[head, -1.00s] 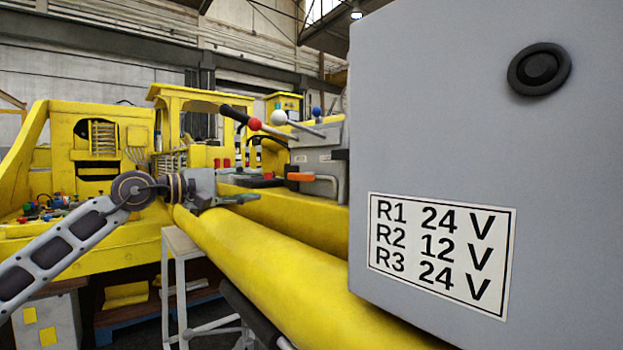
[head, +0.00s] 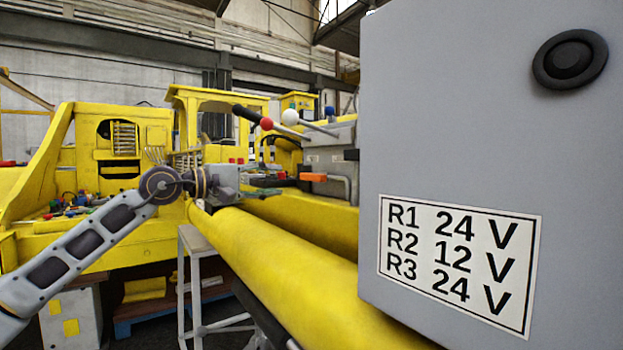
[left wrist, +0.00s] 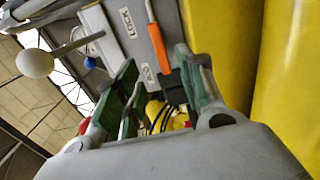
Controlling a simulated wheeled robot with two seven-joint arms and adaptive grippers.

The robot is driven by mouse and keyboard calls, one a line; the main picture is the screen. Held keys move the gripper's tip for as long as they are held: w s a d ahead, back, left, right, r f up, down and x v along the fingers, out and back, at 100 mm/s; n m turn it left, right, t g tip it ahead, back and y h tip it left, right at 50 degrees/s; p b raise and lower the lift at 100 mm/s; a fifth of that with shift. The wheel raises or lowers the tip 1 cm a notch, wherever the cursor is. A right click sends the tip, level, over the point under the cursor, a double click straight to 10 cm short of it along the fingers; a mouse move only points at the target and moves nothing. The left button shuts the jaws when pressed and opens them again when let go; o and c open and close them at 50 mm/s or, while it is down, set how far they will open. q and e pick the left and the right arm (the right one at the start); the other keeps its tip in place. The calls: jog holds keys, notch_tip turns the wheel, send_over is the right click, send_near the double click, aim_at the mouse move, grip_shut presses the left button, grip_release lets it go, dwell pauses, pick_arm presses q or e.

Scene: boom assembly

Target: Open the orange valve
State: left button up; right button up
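The orange valve (head: 313,177) is a small orange lever at the end of a grey pipe, on the grey panel left of the big cabinet. It also shows in the left wrist view (left wrist: 154,44) as an orange strip with a black end. My left gripper (head: 270,187) is just left of the valve in the head view. In the left wrist view its fingers (left wrist: 158,62) are spread, with the valve's black end seen between and beyond them. The fingers appear empty; contact with the valve cannot be told. My right gripper is not in view.
A large grey cabinet (head: 450,130) with a voltage label (head: 457,262) fills the right side. Levers with red (head: 267,124) and white (head: 290,117) knobs stick out above the valve. A thick yellow boom (head: 290,275) runs below the gripper. A yellow machine (head: 85,235) stands behind.

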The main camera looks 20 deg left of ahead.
aim_at(310, 178)
pick_arm(q)
jog(key=shift+p+x, duration=0.3)
jog(key=shift+x, duration=5.45)
jog(key=shift+w+d, duration=0.45)
jog(key=shift+w, duration=0.05)
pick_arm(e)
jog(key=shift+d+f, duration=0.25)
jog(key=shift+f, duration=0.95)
pick_arm(q)
grip_shut()
